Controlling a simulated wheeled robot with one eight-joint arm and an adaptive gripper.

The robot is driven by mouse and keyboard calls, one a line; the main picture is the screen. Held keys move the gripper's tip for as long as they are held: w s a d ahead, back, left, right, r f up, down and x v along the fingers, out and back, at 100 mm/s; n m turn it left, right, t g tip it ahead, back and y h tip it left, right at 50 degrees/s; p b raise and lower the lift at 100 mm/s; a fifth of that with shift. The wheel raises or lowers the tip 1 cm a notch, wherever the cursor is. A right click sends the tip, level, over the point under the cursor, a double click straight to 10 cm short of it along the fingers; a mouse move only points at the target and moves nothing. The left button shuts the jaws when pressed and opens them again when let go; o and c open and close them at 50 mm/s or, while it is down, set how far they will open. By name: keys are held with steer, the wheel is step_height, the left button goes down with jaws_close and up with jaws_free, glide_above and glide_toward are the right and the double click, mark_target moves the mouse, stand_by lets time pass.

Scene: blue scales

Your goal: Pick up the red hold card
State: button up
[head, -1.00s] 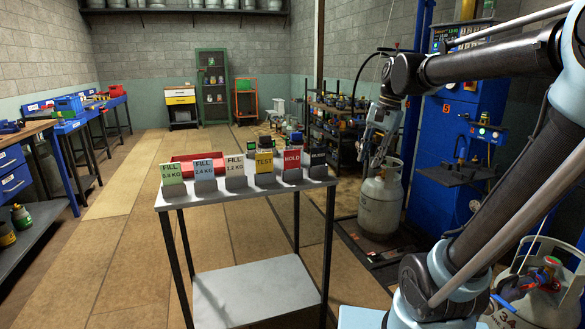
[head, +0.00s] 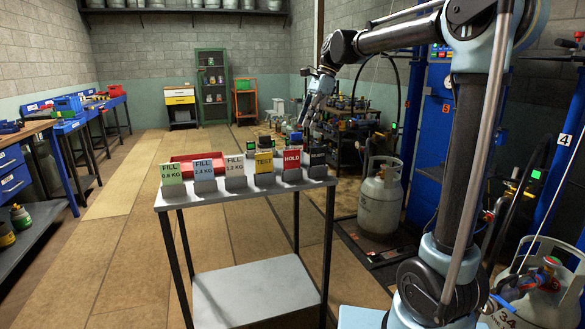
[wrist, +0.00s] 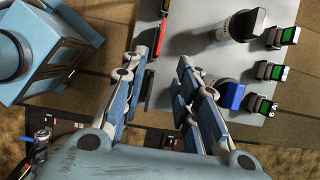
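The red hold card (head: 292,158) stands upright in a small grey holder near the front edge of the metal table, between the yellow test card (head: 264,161) and a black card (head: 317,157). In the wrist view the red card (wrist: 160,38) shows nearly edge-on as a thin red strip. My gripper (head: 303,121) is above the right end of the table, above the red and black cards. In the wrist view my gripper (wrist: 163,62) has its two fingers spread apart with nothing held. The red strip lies just beyond the fingertips, and the black card (wrist: 150,78) shows between the fingers.
Fill cards in green (head: 172,172), blue (head: 203,168) and white (head: 235,165) stand to the left. A red tray (head: 188,160) is behind them. Bottles with a black cap (wrist: 250,20) and a blue cap (wrist: 231,95) and several green-screened devices (wrist: 284,36) stand on the table.

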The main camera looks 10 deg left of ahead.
glide_toward(291, 158)
steer(key=x, duration=0.3)
steer(key=w+x, duration=0.1)
steer(key=shift+s+d+f, duration=0.15)
steer(key=shift+f, duration=0.35)
steer(key=shift+x, duration=2.65)
steer(key=shift+s+r, duration=0.1)
steer(key=shift+r, duration=0.05)
jaws_close()
